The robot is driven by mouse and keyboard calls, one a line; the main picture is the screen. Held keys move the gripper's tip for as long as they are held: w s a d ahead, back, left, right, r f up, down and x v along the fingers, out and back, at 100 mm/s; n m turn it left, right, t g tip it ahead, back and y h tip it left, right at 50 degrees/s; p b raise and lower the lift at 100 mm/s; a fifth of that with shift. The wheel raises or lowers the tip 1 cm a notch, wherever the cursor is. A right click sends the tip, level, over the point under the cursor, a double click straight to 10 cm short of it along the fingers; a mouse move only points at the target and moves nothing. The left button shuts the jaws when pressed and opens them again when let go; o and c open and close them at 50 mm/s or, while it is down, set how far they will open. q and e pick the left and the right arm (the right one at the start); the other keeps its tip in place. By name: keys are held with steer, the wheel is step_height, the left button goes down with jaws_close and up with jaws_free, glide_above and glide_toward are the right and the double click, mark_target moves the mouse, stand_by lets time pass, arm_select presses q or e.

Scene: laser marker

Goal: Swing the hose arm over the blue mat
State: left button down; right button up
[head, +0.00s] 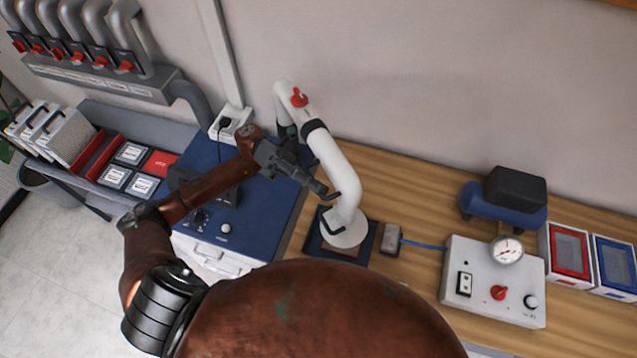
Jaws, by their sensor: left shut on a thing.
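The white hose arm (335,165) rises from the back wall side, bends and comes down to a round white hood (343,232). A red knob (298,97) sits on its upper bend. The hood is above the dark blue mat (312,245) and hides most of it; a brown patch shows beneath the hood's near edge. My left gripper (327,192) reaches in from the left and is shut on the hose arm, at the lower tube just above the hood. The exact finger contact is partly hidden. My right gripper is not in view.
A blue-topped cabinet (265,215) stands left of the mat. A small grey box (391,240) with a blue cord lies right of it, then a white control box (490,280) with a gauge. A blue compressor (500,205) stands behind. Bare wooden bench (410,190) lies between.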

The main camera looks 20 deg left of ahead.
arm_select(q)
steer(key=c, duration=2.1)
jaws_free()
steer(key=shift+o, duration=0.3)
steer(key=shift+a, duration=0.1)
steer(key=v, duration=1.2)
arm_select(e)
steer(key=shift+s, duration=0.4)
